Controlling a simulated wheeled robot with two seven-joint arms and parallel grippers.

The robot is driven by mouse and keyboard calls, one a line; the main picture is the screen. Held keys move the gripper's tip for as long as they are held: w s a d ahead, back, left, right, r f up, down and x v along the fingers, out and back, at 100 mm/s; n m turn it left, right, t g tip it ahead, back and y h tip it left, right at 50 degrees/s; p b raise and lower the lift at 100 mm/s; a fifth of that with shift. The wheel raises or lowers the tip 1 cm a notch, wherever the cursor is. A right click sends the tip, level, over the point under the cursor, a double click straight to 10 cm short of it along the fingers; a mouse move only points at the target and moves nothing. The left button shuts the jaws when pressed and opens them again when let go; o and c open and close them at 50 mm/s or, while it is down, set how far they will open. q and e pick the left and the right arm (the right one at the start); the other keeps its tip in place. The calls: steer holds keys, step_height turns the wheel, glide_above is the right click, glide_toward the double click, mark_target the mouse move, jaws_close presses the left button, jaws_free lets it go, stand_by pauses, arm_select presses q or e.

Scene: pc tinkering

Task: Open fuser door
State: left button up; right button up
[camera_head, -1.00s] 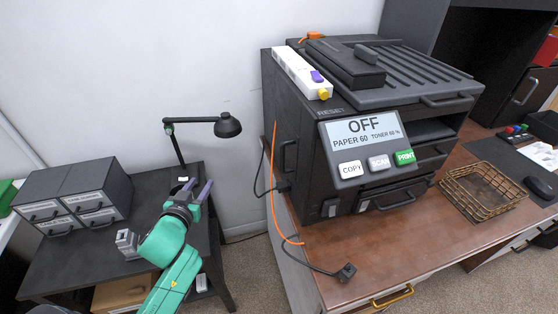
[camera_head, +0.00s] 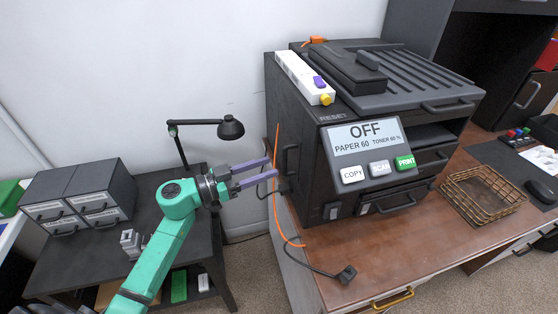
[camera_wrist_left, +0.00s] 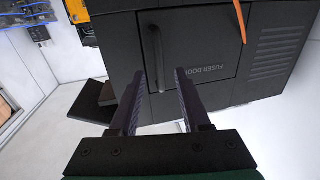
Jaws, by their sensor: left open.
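The black printer (camera_head: 300,125) stands on the brown desk, and its screen reads OFF. The fuser door (camera_wrist_left: 202,62) is on the printer's left side, lettered FUSER DOOR and shut flush in the wrist view. Its upright bar handle (camera_wrist_left: 156,60) also shows in the head view (camera_head: 291,160). My left gripper (camera_head: 272,169) is open and empty, its purple fingers pointing right at the printer's side, a little short of the handle. In the wrist view the fingers (camera_wrist_left: 158,100) lie on either side of the handle's line, with the handle beyond them. My right gripper is not in view.
An orange cable (camera_head: 274,190) hangs down the printer's side close to the handle. A black lamp (camera_head: 230,128) stands behind my left arm. Small drawers (camera_head: 77,195) sit on the dark side table. A wire basket (camera_head: 484,195) is on the desk.

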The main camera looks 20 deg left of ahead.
arm_select(q)
steer(key=x, duration=0.4)
steer(key=shift+w+d, duration=0.15)
steer(key=shift+d, duration=0.05)
jaws_close()
stand_by(1.2)
